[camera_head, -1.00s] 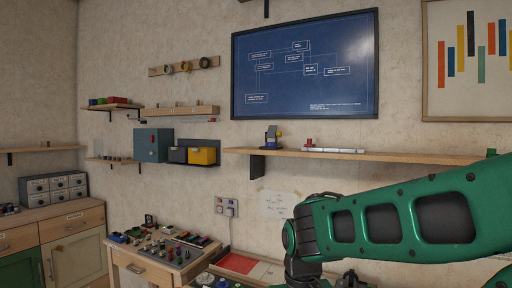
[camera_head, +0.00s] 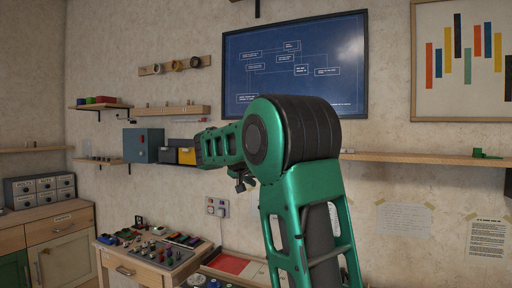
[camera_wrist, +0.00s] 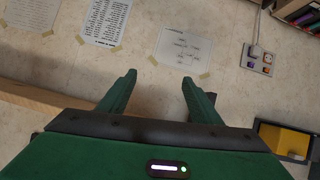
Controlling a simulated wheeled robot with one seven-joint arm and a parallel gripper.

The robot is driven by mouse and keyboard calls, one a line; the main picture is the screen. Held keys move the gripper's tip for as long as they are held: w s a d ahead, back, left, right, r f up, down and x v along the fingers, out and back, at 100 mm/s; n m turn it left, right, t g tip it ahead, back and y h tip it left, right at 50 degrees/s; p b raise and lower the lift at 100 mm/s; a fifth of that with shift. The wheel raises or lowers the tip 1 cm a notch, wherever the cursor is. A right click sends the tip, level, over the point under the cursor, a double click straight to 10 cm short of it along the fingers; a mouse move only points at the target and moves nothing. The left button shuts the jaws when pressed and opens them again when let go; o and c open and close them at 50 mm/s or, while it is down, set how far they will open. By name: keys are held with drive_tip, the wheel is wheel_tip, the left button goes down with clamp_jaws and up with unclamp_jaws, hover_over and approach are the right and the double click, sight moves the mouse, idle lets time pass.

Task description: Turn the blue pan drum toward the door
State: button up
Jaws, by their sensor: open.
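I cannot pick out a blue pan drum in either current view. The small device with a blue and yellow base, seen earlier on the long wall shelf (camera_head: 420,158), is now hidden behind my arm in the head view. I cannot tell whether its blue part is the drum. My gripper (camera_wrist: 157,78) shows in the wrist view with its two green fingers apart and nothing between them. The wall with its taped papers is beyond the fingers. No room door is visible.
A teal box (camera_head: 142,145) and a yellow bin (camera_head: 187,155) sit on the wall left of my arm; the bin also shows in the wrist view (camera_wrist: 285,140). An outlet (camera_head: 217,207) is below. A workbench (camera_head: 125,268) with small parts stands at lower left.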

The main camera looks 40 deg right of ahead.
drive_tip(key=w+a+r+m+h, duration=0.25)
drive_tip(key=w+r+h, duration=0.35)
drive_tip(key=w+r, duration=0.55)
drive_tip(key=shift+m+g, duration=0.3)
drive_tip(key=shift+m, duration=0.15)
drive_tip(key=d, duration=0.3)
drive_tip(key=d+r, duration=0.1)
drive_tip(key=d, duration=0.3)
drive_tip(key=d+r, duration=0.1)
drive_tip(key=d, duration=0.3)
drive_tip(key=shift+w+d, duration=0.2)
